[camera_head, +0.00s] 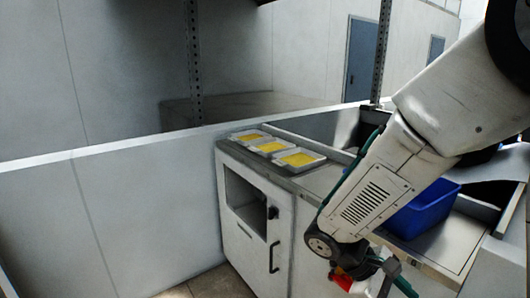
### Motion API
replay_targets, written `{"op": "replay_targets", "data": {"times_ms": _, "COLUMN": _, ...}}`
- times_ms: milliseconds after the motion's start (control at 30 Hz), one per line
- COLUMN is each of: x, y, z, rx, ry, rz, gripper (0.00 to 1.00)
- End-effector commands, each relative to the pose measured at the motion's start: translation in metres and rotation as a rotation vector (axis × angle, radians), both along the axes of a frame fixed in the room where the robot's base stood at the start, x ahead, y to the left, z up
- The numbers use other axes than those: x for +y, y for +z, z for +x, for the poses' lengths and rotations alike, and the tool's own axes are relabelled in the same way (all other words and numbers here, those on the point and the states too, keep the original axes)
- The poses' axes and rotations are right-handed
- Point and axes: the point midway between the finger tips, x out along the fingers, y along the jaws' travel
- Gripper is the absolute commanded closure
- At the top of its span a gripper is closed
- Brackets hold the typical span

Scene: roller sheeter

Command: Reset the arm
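My white arm (400,150) reaches from the upper right down to the lower middle of the head view, bent at a dark joint. My gripper (385,284) is at the bottom edge, in front of the cabinet's right part. Red, white and green parts show there, but the fingertips are small and partly cut off, so I cannot tell if it is open or holds anything.
A white cabinet (236,245) with a dark opening stands at centre. Several white trays with yellow contents (270,146) line its top. A blue bin (425,210) sits behind my arm in a metal-edged recess. A low white wall (100,215) runs left.

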Motion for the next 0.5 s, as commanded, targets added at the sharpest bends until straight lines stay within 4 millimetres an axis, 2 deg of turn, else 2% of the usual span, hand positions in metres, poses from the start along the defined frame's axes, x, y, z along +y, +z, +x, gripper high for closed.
{"op": "replay_targets", "data": {"times_ms": 33, "x": 0.000, "y": 0.012, "z": -0.010, "rx": -0.048, "ry": -0.067, "rz": 0.054, "gripper": 0.55}}
{"op": "replay_targets", "data": {"times_ms": 200, "x": 0.006, "y": 0.043, "z": -0.041, "rx": -0.187, "ry": -0.272, "rz": 0.232, "gripper": 0.55}}
{"op": "replay_targets", "data": {"times_ms": 500, "x": 0.020, "y": 0.093, "z": -0.082, "rx": -0.456, "ry": -0.553, "rz": 0.523, "gripper": 0.55}}
